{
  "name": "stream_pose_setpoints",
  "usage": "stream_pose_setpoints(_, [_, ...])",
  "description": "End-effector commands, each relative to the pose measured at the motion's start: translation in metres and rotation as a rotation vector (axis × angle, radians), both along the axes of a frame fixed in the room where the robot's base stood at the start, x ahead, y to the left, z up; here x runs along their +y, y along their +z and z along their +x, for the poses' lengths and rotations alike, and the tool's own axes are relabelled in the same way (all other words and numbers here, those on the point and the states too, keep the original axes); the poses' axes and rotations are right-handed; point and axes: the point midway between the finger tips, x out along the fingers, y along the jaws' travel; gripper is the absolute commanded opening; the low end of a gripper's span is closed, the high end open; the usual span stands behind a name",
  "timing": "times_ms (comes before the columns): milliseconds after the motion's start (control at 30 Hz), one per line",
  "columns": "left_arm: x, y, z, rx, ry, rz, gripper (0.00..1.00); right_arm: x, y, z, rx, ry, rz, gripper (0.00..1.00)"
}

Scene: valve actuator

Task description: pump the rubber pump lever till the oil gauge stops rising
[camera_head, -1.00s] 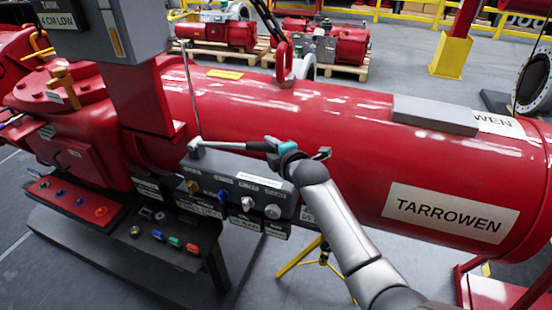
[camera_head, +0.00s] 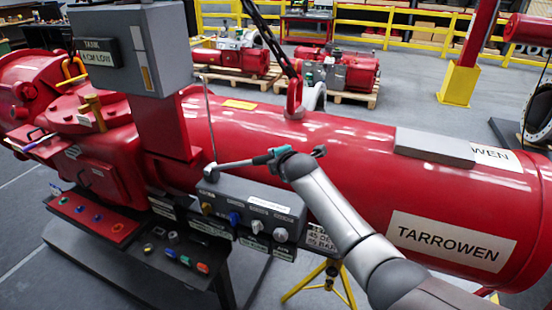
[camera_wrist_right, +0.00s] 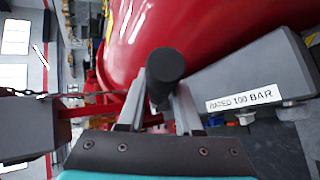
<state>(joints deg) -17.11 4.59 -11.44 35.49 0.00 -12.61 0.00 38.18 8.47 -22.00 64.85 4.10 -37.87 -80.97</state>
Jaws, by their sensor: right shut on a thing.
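The pump lever (camera_head: 234,164) is a thin grey rod with a black rubber grip. It runs from a pivot at the left end of the grey pump block (camera_head: 262,193) and tilts slightly up to the right. My right gripper (camera_head: 266,158) is shut on the grip, above the block. In the right wrist view the black round grip (camera_wrist_right: 165,66) sits between the two fingers. A grey tank box (camera_head: 155,35) carries a narrow upright window with yellowish fill low down, seemingly the oil gauge (camera_head: 143,62); its exact level is too small to read. My left gripper is out of view.
A big red cylinder (camera_head: 370,150) lies behind the block. A thin upright rod (camera_head: 209,120) rises near the pivot. Several coloured knobs (camera_head: 234,218) line the block's front. A side panel (camera_head: 85,215) is at lower left, and a yellow stand (camera_head: 325,282) is below.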

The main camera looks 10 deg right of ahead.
Motion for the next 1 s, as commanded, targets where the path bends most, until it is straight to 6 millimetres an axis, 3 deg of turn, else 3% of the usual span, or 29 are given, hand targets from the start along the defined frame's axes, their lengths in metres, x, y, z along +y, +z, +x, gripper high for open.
stream_pose_setpoints(33, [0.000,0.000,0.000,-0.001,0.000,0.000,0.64,0.003,0.003,0.001,-0.008,0.004,0.004,0.00])
stream_pose_setpoints(67, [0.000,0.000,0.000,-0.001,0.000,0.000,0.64,0.003,0.003,0.001,-0.008,0.004,0.004,0.35])
stream_pose_setpoints(167, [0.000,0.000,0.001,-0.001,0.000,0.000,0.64,0.003,0.003,0.001,-0.008,0.004,0.004,0.46])
stream_pose_setpoints(567, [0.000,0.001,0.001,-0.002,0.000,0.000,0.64,-0.001,0.003,-0.003,-0.004,0.001,0.001,0.46])
stream_pose_setpoints(1000, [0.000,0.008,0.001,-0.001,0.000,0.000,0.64,-0.004,0.022,-0.041,-0.004,0.001,-0.001,0.46])
